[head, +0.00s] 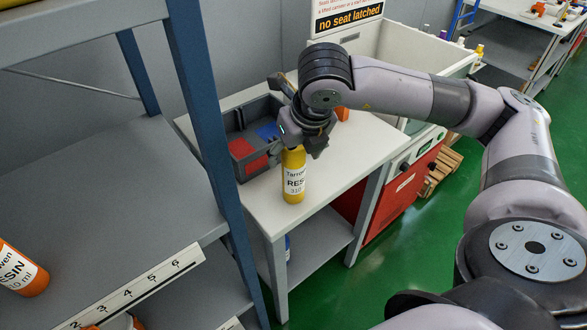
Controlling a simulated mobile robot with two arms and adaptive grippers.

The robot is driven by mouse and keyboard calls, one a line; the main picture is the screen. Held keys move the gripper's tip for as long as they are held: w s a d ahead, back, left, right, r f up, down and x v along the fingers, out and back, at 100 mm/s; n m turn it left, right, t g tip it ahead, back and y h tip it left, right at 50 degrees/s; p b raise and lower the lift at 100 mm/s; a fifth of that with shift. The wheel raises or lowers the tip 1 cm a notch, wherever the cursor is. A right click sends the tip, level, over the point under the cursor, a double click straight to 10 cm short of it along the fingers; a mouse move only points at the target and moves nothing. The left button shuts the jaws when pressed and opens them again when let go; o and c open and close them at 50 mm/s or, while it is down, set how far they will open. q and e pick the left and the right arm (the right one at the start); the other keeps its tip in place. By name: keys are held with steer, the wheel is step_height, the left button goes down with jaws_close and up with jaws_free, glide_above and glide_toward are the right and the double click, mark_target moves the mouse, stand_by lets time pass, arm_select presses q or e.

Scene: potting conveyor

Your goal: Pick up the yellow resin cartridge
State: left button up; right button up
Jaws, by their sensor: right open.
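The yellow resin cartridge (294,183) with a white label stands upright near the front edge of the white table. My right gripper (303,147) is open and right at the top of the cartridge, its fingers pointing down. The fingers partly hide the cartridge's top, and I cannot tell whether they touch it. My left gripper is not in view.
A grey bin (237,133) with red and blue pieces sits on the table (262,207) just left of the cartridge. A shelf rack (130,190) with a blue post stands close at left, holding an orange cartridge (24,275). A red-fronted machine (400,195) stands behind right.

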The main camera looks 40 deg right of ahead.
steer(key=x, duration=0.4)
steer(key=shift+w+d+f+p, duration=0.15)
steer(key=shift+f+p, duration=0.1)
steer(key=shift+p, duration=0.15)
steer(key=shift+r, duration=0.1)
jaws_close()
stand_by(0.4)
